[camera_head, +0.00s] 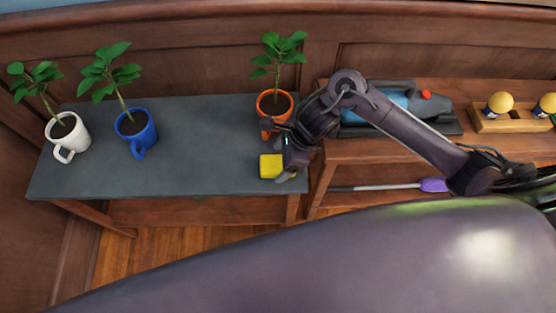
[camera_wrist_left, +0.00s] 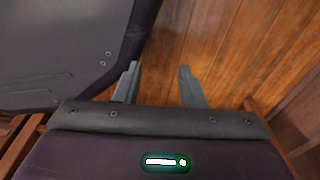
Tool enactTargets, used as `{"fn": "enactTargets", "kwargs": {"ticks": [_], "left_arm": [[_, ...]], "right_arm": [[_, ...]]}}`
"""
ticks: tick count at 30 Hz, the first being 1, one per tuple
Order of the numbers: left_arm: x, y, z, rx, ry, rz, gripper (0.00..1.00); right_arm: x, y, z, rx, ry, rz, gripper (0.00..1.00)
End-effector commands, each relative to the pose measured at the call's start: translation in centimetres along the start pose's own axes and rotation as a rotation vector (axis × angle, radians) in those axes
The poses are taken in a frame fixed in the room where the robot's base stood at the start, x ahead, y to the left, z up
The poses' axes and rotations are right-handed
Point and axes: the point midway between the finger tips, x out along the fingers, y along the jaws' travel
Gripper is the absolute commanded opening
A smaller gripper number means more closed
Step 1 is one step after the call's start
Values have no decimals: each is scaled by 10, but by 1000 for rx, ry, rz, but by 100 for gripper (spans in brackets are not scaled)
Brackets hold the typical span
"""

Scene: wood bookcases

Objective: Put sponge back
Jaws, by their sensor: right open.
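A yellow sponge (camera_head: 270,166) lies at the right front end of the grey tabletop, in front of an orange mug. My right gripper (camera_head: 284,153) is open at the sponge's right side, right by it. Its hand partly hides the sponge's right end, and I cannot tell whether the fingers touch it. My left gripper (camera_wrist_left: 159,69) is open and empty above the wooden floor in the left wrist view. It does not show in the head view.
The orange mug (camera_head: 268,108) with a plant stands just behind the right gripper. White (camera_head: 75,142) and blue (camera_head: 143,135) mugs with plants stand left. A wooden shelf (camera_head: 345,152) at right holds a blue-grey device (camera_head: 385,98) and a tray (camera_head: 486,123) with yellow-topped items. The tabletop's middle is clear.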

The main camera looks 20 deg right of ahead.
Motion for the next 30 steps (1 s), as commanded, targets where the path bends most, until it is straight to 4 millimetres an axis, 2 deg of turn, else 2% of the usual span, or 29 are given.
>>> {"fn": "enactTargets", "kwargs": {"ticks": [1, 7, 12, 19, 30], "left_arm": [[-1, 0, -1, 0, 3, 0, 36], [-3, -1, -4, 0, 16, -1, 36], [-2, 4, 13, -1, 0, 5, 36], [0, 6, 25, -1, -10, 7, 36], [-1, 5, 19, 1, 0, 7, 36]], "right_arm": [[-13, -2, 0, -4, 1, -6, 76], [-58, -1, 0, -4, 3, -5, 76], [-86, -1, 0, -2, 3, -4, 76], [-98, 0, 0, -1, 1, 1, 76], [-98, 0, 0, 0, 0, 1, 76]]}}
